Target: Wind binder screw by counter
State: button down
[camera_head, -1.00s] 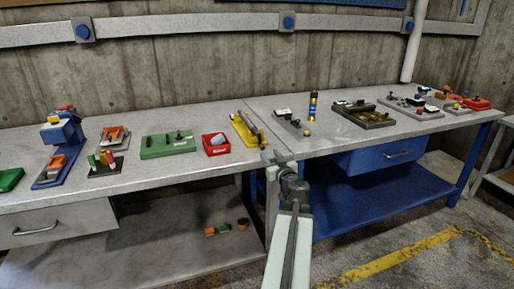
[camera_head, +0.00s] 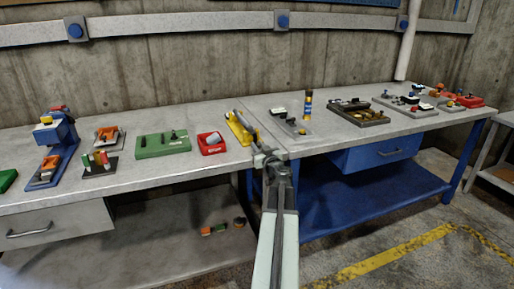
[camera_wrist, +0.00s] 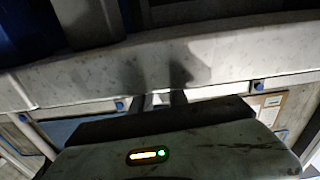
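My gripper (camera_head: 268,157) is at the front edge of the bench, near the gap between the two tabletops. In the wrist view its two fingertips (camera_wrist: 163,98) stand apart with a light gap between them and nothing held. A yellow fixture (camera_head: 240,127) with a dark bar lies just beyond the gripper in the head view.
A red bin (camera_head: 212,144) and a green fixture (camera_head: 163,144) lie left of the yellow one. Small blocks (camera_head: 221,228) lie on the lower shelf. The floor at right is open.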

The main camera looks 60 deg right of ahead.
jog(key=shift+w+a+m, duration=0.15)
jog(key=shift+a+m, duration=0.05)
jog(key=shift+m, duration=0.5)
jog(key=c, duration=1.3)
grip_release()
jog(key=v, duration=0.8)
jog(key=shift+d, duration=0.1)
